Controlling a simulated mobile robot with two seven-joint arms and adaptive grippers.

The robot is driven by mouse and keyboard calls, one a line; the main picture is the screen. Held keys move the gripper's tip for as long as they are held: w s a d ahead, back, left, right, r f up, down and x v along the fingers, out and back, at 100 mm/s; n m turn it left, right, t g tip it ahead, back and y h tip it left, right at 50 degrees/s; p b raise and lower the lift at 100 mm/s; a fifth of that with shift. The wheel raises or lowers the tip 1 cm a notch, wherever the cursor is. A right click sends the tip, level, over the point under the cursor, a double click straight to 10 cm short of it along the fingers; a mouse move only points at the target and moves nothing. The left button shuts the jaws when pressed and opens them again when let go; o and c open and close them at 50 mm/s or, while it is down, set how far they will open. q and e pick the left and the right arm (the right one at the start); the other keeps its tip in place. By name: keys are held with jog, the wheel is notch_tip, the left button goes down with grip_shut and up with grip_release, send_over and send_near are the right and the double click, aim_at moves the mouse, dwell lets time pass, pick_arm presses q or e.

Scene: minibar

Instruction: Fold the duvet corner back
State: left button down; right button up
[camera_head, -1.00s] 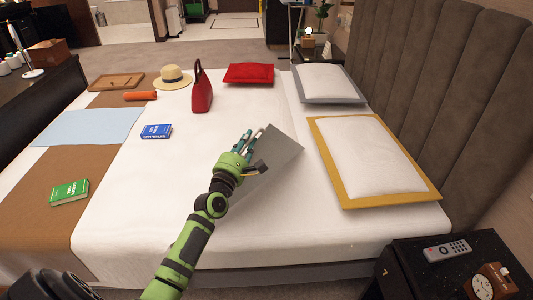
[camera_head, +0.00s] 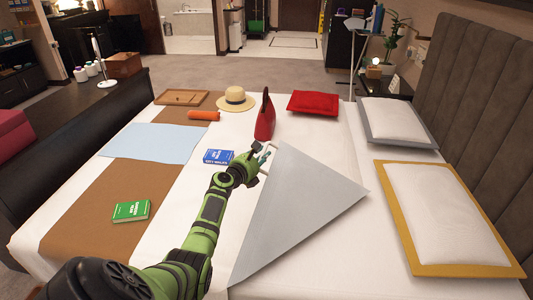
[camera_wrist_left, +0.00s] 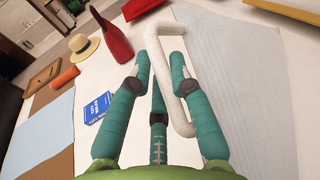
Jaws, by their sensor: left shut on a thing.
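The folded-back duvet corner (camera_head: 305,205) is a large grey triangle on the white bed. It also shows in the wrist view (camera_wrist_left: 245,85). A white bent handle (camera_wrist_left: 178,107) sits along its left edge. My left gripper (camera_head: 264,157) is at the triangle's upper left, with its teal fingers shut around this handle in the wrist view (camera_wrist_left: 160,62). Part of the handle is hidden by the fingers. My right gripper is out of view.
A blue book (camera_head: 218,157) lies just left of my gripper, and a red handbag (camera_head: 265,120) stands behind it. A straw hat (camera_head: 236,98), orange roll (camera_head: 203,116), wooden tray (camera_head: 181,97) and green book (camera_head: 131,211) lie left. Pillows (camera_head: 450,215) lie right.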

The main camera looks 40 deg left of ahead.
pick_arm(q)
jog(key=shift+w+a+f+n+b, duration=0.2)
jog(key=shift+a+f, duration=0.25)
jog(key=shift+a, duration=0.2)
jog(key=shift+w+a+f+n+b, duration=0.1)
jog(key=shift+a+f+n, duration=0.1)
jog(key=shift+a+f, duration=0.35)
jog(key=shift+a+r, duration=0.1)
jog(key=c, duration=1.1)
grip_release()
jog(key=shift+s, duration=0.1)
jog(key=v, duration=1.2)
jog(key=shift+r, duration=0.25)
jog(key=shift+a, duration=0.1)
